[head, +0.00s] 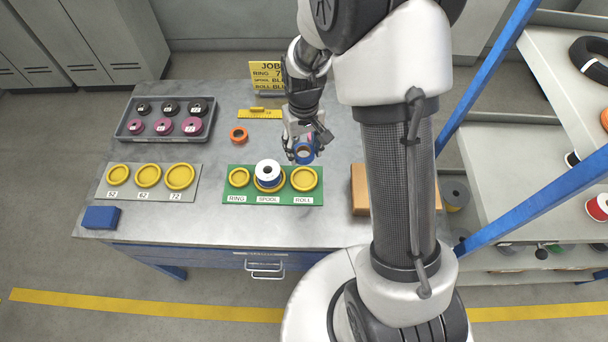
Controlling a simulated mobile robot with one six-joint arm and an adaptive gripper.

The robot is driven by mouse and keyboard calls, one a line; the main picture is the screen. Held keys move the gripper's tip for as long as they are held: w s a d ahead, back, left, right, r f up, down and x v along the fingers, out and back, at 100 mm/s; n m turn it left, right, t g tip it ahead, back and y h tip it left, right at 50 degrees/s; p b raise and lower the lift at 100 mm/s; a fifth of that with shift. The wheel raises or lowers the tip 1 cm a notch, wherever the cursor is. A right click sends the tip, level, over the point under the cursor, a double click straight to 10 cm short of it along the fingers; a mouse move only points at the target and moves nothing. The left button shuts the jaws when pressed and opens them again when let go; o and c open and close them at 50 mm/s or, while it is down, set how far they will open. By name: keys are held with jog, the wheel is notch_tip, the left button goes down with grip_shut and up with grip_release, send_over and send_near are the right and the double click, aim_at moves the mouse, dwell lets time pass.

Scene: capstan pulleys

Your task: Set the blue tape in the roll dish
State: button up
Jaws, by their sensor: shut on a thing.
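My gripper (303,139) is shut on the blue tape (304,154), a blue roll with a tan core. It holds the tape above the table, behind the roll dish in the picture. The roll dish (304,179) is a yellow round dish at the right end of a green board (281,199), above the label ROLL, and it looks empty. The gap between tape and table cannot be judged exactly.
A white and blue spool (268,173) stands in the middle dish, left of the roll dish. The ring dish (239,178) looks empty. An orange ring (239,134) lies behind the board. A brown box (361,189) stands to the right, and a yellow sign (266,75) at the back.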

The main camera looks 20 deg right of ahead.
aim_at(304, 179)
notch_tip(304, 179, down, 12)
jog(key=b, duration=0.3)
jog(key=shift+s+f+b, duration=0.15)
jog(key=shift+f+b, duration=0.3)
jog(key=shift+f, duration=0.1)
jog(key=o, duration=1)
jog(key=shift+c, duration=0.2)
jog(key=shift+r, duration=0.15)
